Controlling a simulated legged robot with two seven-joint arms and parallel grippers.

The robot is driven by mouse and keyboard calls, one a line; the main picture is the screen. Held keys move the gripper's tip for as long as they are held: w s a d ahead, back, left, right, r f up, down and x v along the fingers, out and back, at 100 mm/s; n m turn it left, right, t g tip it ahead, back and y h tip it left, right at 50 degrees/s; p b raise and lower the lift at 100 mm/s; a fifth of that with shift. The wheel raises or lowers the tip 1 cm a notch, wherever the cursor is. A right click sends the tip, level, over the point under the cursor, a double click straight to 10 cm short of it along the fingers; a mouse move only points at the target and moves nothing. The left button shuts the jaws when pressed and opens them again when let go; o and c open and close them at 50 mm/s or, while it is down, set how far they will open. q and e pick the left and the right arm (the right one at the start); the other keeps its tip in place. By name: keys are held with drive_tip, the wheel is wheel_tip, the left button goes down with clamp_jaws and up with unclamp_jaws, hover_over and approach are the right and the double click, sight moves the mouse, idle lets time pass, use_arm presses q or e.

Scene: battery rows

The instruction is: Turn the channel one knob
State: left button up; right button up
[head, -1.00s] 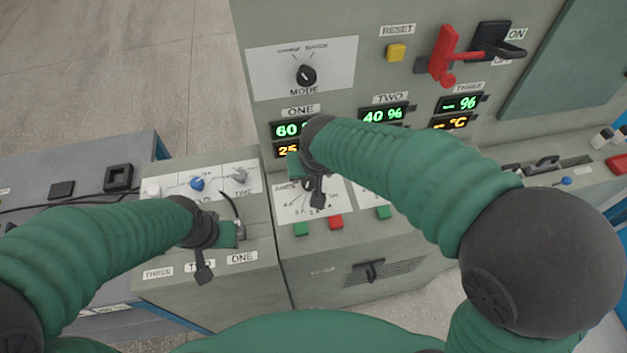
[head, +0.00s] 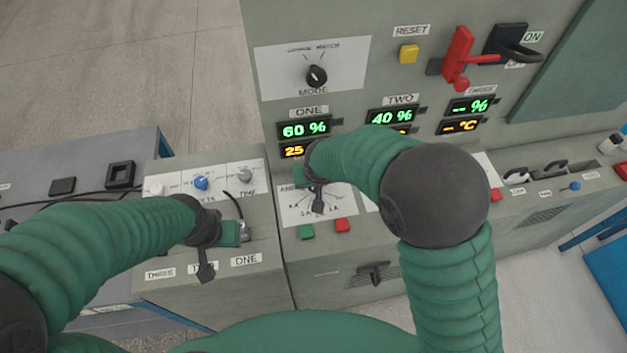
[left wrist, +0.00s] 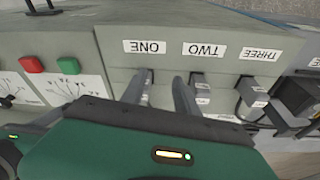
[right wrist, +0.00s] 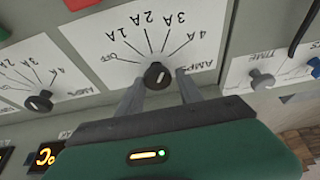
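The channel one knob (right wrist: 157,76) is a dark round knob with a white mark on a white AMPS dial (right wrist: 95,30) in the right wrist view. Its exact setting is hard to read. My right gripper (right wrist: 159,78) is open, with one finger on each side of the knob; I cannot tell if they touch it. In the head view my right gripper (head: 317,190) partly covers the dial (head: 335,205) below display ONE (head: 305,129), which reads 60 %. My left gripper (left wrist: 163,78) is open near the plugs labelled ONE and TWO on the side box.
Channel two's dial (right wrist: 35,80) is beside channel one's. Green (head: 306,231) and red (head: 342,225) buttons sit below the dial. The side box (head: 210,290) carries a blue knob (head: 201,183) and a TIME knob (head: 246,175). A red lever (head: 457,60) is at upper right.

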use_arm(q)
drive_tip(key=shift+d, duration=0.3)
use_arm(e)
drive_tip(key=shift+d, duration=0.25)
clamp_jaws()
use_arm(q)
drive_tip(key=shift+a, duration=0.15)
use_arm(e)
drive_tip(key=shift+a, duration=0.15)
